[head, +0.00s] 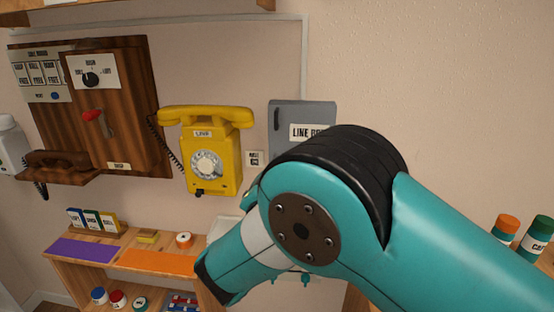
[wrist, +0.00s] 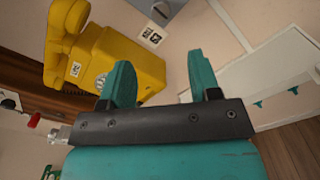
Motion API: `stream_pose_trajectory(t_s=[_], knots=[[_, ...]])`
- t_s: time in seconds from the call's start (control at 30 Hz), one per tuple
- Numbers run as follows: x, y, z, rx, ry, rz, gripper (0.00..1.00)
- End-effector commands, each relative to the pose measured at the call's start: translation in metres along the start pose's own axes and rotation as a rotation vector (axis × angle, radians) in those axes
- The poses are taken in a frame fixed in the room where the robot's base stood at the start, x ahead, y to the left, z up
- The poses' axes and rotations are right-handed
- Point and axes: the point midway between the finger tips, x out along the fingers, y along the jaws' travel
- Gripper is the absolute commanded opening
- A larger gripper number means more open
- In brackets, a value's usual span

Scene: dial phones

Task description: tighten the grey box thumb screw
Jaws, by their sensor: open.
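The grey box (head: 288,114) labelled "LINE BO..." hangs on the wall to the right of the yellow phone. My arm covers its lower right part in the head view. In the wrist view a grey corner with a small dark round part (wrist: 163,9) shows at the top edge; I cannot tell whether that part is the thumb screw. My gripper (wrist: 160,80) is open and empty, its two teal fingers apart and pointing toward the wall below the grey box. In the head view the fingers are hidden behind my arm.
The yellow wall phone (head: 213,150) hangs close to the left of the box, with a small label (head: 254,158) between them. A wooden phone panel (head: 110,100) is further left. A shelf with an orange mat (head: 155,262) stands below. Jars (head: 506,228) stand at right.

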Motion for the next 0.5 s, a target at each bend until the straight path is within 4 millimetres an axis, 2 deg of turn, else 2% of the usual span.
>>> stream_pose_trajectory(t_s=[0.03,0.3,0.5], knots=[[0.013,0.001,0.004,0.003,-0.004,-0.003,0.57],[0.076,0.0,0.005,0.004,-0.003,-0.005,0.57],[0.112,-0.001,0.003,0.004,-0.002,-0.004,0.57]])
